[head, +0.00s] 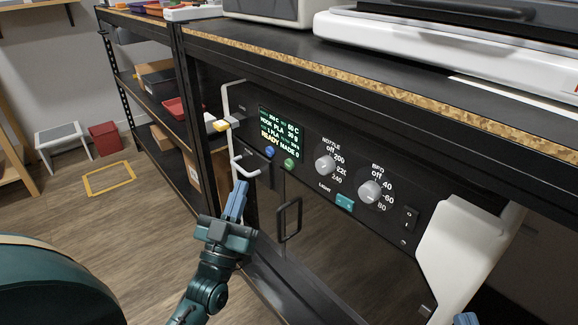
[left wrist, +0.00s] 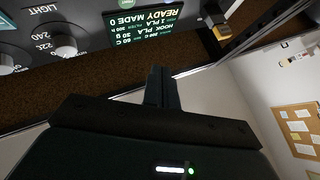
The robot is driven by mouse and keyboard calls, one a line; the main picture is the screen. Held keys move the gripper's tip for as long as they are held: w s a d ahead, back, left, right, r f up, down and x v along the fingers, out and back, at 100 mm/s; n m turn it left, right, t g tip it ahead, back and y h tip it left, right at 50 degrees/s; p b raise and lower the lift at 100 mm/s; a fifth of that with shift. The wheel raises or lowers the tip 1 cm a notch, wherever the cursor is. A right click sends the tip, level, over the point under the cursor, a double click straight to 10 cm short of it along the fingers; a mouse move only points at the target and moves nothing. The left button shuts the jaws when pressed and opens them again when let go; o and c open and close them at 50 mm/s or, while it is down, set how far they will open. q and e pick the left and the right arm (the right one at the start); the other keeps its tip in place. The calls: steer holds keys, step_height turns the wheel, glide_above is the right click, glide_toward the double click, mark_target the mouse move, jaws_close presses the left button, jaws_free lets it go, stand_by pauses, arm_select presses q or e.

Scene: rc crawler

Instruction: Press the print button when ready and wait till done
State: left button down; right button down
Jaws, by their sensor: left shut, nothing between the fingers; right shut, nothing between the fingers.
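The printer's dark control panel (head: 330,190) fills the right half of the head view. Its lit display (head: 279,133) reads READY and MADE 0, with HOOK PLA above; it shows upside down in the left wrist view (left wrist: 145,18). Below it are a blue button (head: 269,153) and a green button (head: 290,165); their labels are too small to read surely. My left gripper (head: 238,190) is shut and empty, below and left of the buttons, apart from them. It also shows in the left wrist view (left wrist: 158,75). A blue tip of my right gripper (head: 466,319) shows at the bottom edge.
Nozzle knob (head: 325,165), bed knob (head: 370,191), teal light switch (head: 345,201) and a black rocker switch (head: 409,217) sit right of the buttons. A white handle (head: 245,165) and a dark handle (head: 290,220) stick out nearby. The wooden floor at left is mostly clear.

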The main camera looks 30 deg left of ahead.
mark_target(289, 165)
arm_select(q)
steer(key=shift+w, duration=0.1)
